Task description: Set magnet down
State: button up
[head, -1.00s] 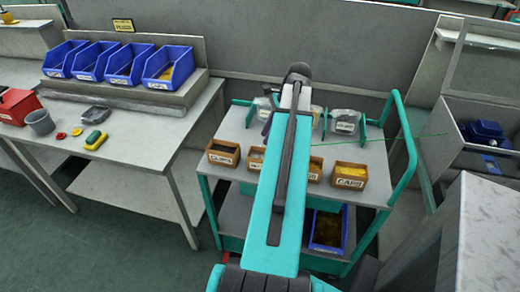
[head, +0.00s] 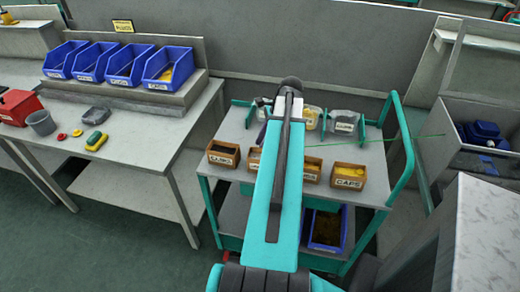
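My arm reaches out over the teal cart (head: 225,170), and its far end hangs over the back half of the cart top. My gripper is hidden behind my own arm, so its fingers and anything in them do not show. I cannot make out a magnet for certain. A small dark purple patch shows just left of my arm over the cart, too small to name.
Small brown boxes, including a left one (head: 223,153) and a caps box (head: 348,176), line the cart's front edge. Clear bags (head: 342,122) lie at its back. A workbench (head: 150,135) with blue bins (head: 168,67) stands left. A grey cabinet (head: 465,235) stands front right.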

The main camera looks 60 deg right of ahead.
jog(key=shift+w+f, duration=0.1)
jog(key=shift+f, duration=0.25)
dwell(0.3)
grip_shut()
jog(key=shift+r, duration=0.15)
notch_tip(320, 180, up, 10)
jog(key=b, duration=0.1)
dwell(0.8)
dwell(0.5)
